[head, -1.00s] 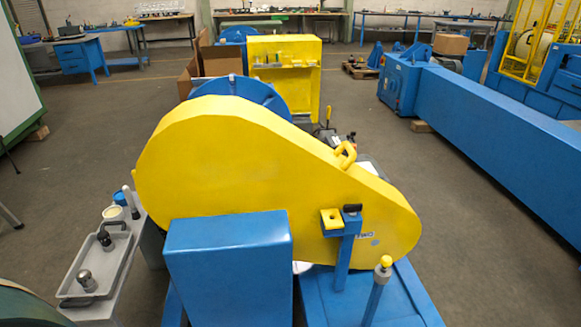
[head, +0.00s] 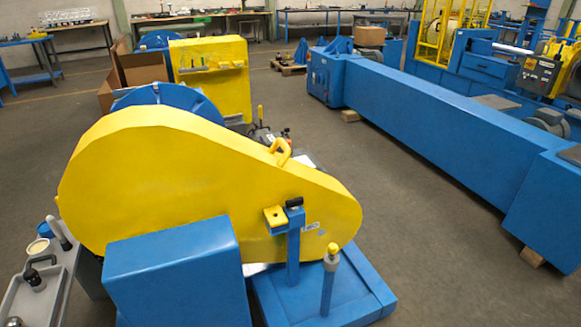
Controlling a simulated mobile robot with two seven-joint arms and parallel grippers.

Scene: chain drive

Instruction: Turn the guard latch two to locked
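The large yellow chain guard (head: 190,180) stands in the middle of the head view, with a yellow handle (head: 281,150) on its sloping top. Near its lower right end a blue post (head: 293,255) carries a latch with a black knob (head: 294,203) and a yellow plate (head: 275,216) beside it. A small label (head: 310,227) on the guard next to the post is too small to read fully. Neither gripper shows in the head view.
A blue box (head: 175,270) stands in front of the guard. A blue upright with a yellow knob (head: 333,249) rises from the blue base (head: 370,295) at right. A grey tray (head: 38,295) is at lower left. Open floor (head: 430,240) lies between the guard and a long blue beam (head: 440,125).

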